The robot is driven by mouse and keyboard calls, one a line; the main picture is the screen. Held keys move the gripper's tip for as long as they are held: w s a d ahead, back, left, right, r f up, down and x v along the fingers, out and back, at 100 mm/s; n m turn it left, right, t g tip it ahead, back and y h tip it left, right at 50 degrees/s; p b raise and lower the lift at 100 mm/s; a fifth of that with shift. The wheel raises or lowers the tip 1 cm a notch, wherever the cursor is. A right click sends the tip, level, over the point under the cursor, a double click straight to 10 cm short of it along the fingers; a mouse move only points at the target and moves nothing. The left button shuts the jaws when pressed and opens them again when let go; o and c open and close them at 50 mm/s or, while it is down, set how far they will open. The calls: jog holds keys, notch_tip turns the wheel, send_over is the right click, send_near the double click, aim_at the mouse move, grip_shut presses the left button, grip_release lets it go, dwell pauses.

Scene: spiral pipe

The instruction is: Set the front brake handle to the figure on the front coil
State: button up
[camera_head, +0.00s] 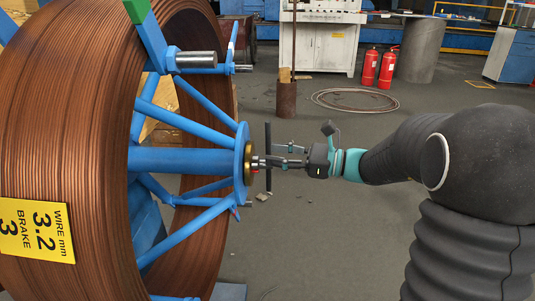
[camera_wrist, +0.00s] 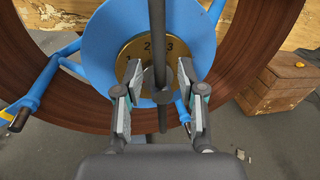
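The front coil (camera_head: 60,110) of copper wire fills the left of the head view. Its yellow label (camera_head: 36,230) reads "WIRE mm 3.2" and "BRAKE 3". The brake handle (camera_head: 268,150) is a dark bar standing upright at the hub; it also shows in the wrist view (camera_wrist: 157,40). Behind it is a round brass dial (camera_wrist: 128,58), with a 2 left of the bar and what looks like a 3 right of it; the bar hides part of the dial. My gripper (camera_wrist: 158,102) is open, its fingers either side of the bar with gaps. Contact is not visible.
Blue spokes and a blue hub disc (camera_head: 240,165) surround the handle. A metal-ended peg (camera_head: 196,60) sticks out above. A wooden crate (camera_wrist: 278,88) stands at right in the wrist view.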

jog(key=shift+x, duration=1.4)
grip_shut()
